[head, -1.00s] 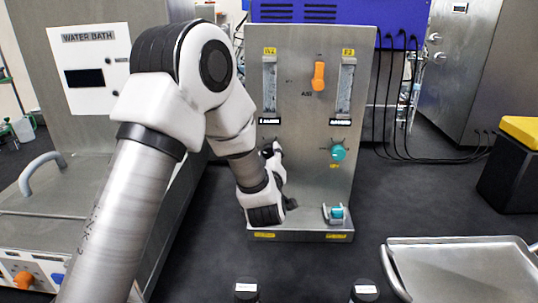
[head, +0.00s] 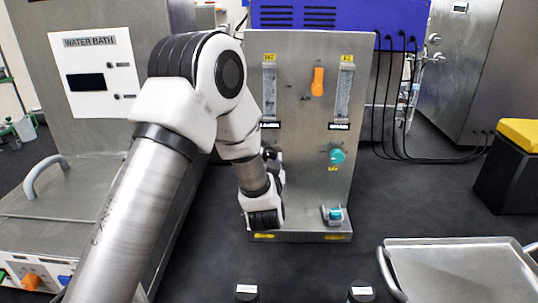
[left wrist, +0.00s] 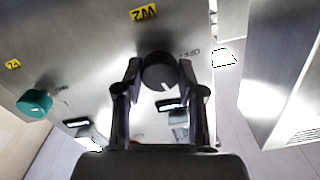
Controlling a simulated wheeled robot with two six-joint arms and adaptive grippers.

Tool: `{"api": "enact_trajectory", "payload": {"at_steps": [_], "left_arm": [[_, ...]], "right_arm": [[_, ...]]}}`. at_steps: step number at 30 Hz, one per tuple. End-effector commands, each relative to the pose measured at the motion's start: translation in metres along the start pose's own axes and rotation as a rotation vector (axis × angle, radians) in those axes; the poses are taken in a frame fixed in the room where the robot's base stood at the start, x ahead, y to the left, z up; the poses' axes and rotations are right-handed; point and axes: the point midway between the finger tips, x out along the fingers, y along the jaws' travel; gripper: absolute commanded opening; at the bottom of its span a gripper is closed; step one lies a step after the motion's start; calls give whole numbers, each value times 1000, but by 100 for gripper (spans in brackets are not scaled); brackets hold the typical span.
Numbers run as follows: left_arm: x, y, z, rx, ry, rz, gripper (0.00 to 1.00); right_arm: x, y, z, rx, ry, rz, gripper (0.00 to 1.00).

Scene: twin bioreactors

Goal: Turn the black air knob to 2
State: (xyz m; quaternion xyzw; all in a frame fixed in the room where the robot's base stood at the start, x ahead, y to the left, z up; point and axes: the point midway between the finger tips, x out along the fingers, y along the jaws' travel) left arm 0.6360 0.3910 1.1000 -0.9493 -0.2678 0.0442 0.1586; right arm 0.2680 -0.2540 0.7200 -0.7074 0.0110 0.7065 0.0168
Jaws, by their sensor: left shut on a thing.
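The black air knob (left wrist: 161,72) is round with a white pointer line, which points down and slightly right in the left wrist view. It sits on the steel panel (head: 300,180), below the left flow tube in the head view. My left gripper (left wrist: 159,76) is shut on the knob, one finger on each side. In the head view, my left gripper (head: 272,158) is in front of the panel and mostly hides the knob. An "OFF" mark shows right of the knob in the left wrist view; the number 2 cannot be made out. My right gripper is not in view.
A teal knob (head: 337,156) is to the right on the panel. An orange lever (head: 318,82) sits between the two flow tubes. A small teal-topped fitting (head: 335,214) is at the panel's foot.

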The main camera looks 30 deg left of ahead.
Motion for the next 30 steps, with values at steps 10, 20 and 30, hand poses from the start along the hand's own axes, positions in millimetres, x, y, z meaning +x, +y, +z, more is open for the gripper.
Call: {"api": "enact_trajectory", "payload": {"at_steps": [10,20,30], "left_arm": [[1,-2,-6,323,7,-4,4],[1,-2,-5,599,6,-5,4],[1,-2,-4,752,6,-7,4]], "right_arm": [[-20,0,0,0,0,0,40],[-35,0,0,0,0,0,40],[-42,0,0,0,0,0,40]]}}
